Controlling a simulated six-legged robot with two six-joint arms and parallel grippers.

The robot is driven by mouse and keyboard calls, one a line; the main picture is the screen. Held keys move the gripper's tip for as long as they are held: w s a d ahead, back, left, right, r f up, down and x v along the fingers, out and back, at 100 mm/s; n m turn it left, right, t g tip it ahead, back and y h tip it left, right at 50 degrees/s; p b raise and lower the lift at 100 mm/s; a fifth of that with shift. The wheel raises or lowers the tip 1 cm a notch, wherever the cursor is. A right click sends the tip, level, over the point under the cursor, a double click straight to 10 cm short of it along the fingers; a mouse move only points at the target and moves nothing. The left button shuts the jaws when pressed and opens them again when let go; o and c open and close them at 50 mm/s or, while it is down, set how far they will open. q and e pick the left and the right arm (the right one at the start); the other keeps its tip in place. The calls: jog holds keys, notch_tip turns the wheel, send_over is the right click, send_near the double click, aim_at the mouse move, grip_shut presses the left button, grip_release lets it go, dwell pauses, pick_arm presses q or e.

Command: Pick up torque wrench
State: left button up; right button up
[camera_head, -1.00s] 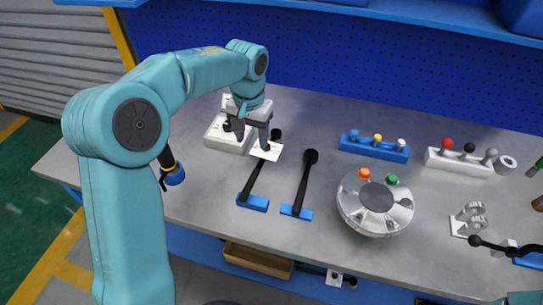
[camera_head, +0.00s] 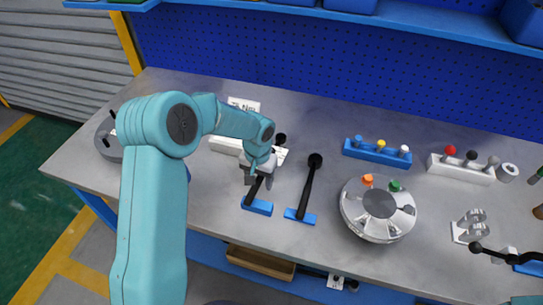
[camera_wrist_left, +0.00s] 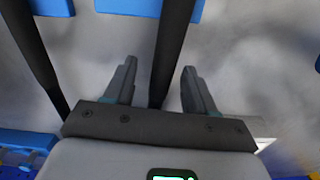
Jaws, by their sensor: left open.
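Two long black tools, each with a dark round head and its lower end at a blue block, lie on the bench; I take the left one as the torque wrench (camera_head: 254,190). The other black tool (camera_head: 307,185) is to its right. My left gripper (camera_head: 257,182) is open over the left tool and hides part of its shaft. In the left wrist view, a black shaft (camera_wrist_left: 170,50) runs between the two spread fingers of my left gripper (camera_wrist_left: 159,75); contact cannot be told. My right gripper is out of view.
A round metal flanged shell (camera_head: 376,228) with orange and green knobs stands to the right. A blue rack (camera_head: 376,153) and a white rack (camera_head: 461,170) hold knobbed pieces behind it. A grey disc (camera_head: 108,140) is at the bench's left end. A blue pegboard closes the back.

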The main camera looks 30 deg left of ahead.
pick_arm(q)
jog(key=shift+s+f, duration=0.15)
jog(key=c, duration=0.4)
grip_shut()
notch_tip(320, 180, up, 20)
jog(key=b, duration=0.1)
